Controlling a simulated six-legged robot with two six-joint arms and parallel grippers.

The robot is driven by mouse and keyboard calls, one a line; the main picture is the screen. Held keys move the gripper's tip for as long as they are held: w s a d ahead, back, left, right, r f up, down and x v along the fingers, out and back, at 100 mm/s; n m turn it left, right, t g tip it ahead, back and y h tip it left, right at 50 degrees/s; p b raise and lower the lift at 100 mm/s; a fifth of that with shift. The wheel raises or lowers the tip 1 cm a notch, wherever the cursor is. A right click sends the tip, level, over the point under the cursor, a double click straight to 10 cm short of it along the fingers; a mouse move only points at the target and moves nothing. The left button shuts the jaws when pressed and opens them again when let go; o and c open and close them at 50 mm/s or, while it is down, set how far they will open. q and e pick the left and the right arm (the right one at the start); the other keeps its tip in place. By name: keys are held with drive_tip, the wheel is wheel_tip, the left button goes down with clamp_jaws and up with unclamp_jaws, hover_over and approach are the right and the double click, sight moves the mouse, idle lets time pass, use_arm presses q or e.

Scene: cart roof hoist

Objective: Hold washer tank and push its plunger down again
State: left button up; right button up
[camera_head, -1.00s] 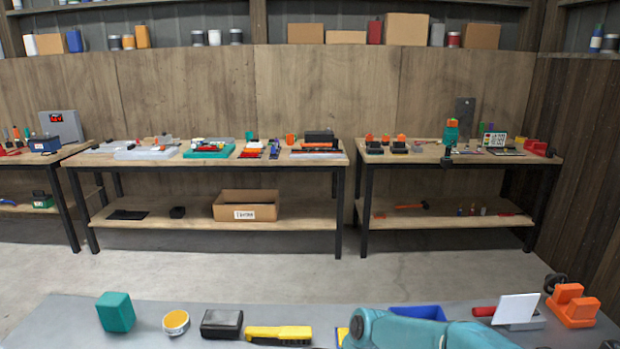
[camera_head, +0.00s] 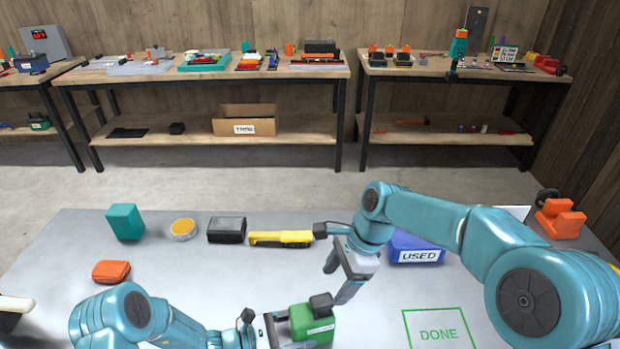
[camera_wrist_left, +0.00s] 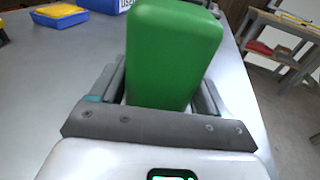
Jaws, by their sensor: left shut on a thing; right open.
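The green washer tank (camera_head: 303,325) is at the bottom middle of the head view, with a dark block, apparently its plunger (camera_head: 321,304), on top. My left gripper (camera_head: 283,330) comes in from the left and is shut on the tank. In the left wrist view the tank's green body (camera_wrist_left: 172,55) stands between the two jaws. My right gripper (camera_head: 341,284) is open, pointing down just above and to the right of the plunger. I cannot tell whether it touches the plunger. The tank's underside is hidden.
A blue USED bin (camera_head: 418,257) is behind my right arm, and a green DONE square (camera_head: 438,328) is at the right. A yellow tool (camera_head: 280,239), black box (camera_head: 226,230), yellow tin (camera_head: 183,229), teal block (camera_head: 125,222) and orange block (camera_head: 111,271) lie to the left.

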use_arm(q)
drive_tip(key=o, duration=1)
drive_tip(key=shift+a, duration=0.1)
drive_tip(key=v, duration=0.5)
drive_tip(key=r+v, duration=0.1)
drive_tip(key=v, duration=0.2)
drive_tip(key=shift+r+p, duration=0.1)
drive_tip(key=shift+p, duration=0.3)
